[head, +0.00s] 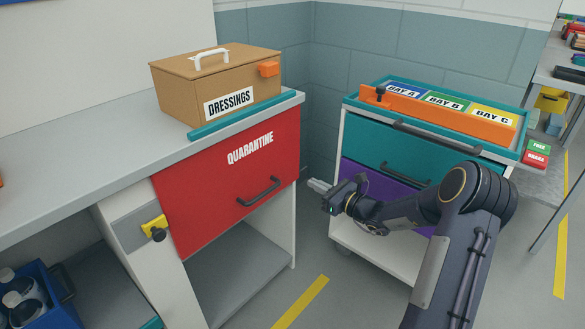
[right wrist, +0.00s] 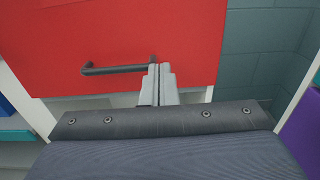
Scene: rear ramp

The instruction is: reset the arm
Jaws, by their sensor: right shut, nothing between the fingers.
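My right arm comes in from the lower right of the head view. Its right gripper (head: 318,186) is shut and empty, pointing left toward the red QUARANTINE drawer (head: 205,190). The gripper shows apart from the drawer's dark handle (head: 258,192), to the right of it. In the right wrist view the shut fingers (right wrist: 157,82) point at the red drawer front (right wrist: 120,30), overlapping the right end of the dark handle (right wrist: 115,69). I cannot tell the exact gap there. The drawer looks closed. My left gripper is not in view.
A DRESSINGS box (head: 215,85) sits on the grey counter (head: 80,150). A blue crate (head: 35,295) with bottles is lower left.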

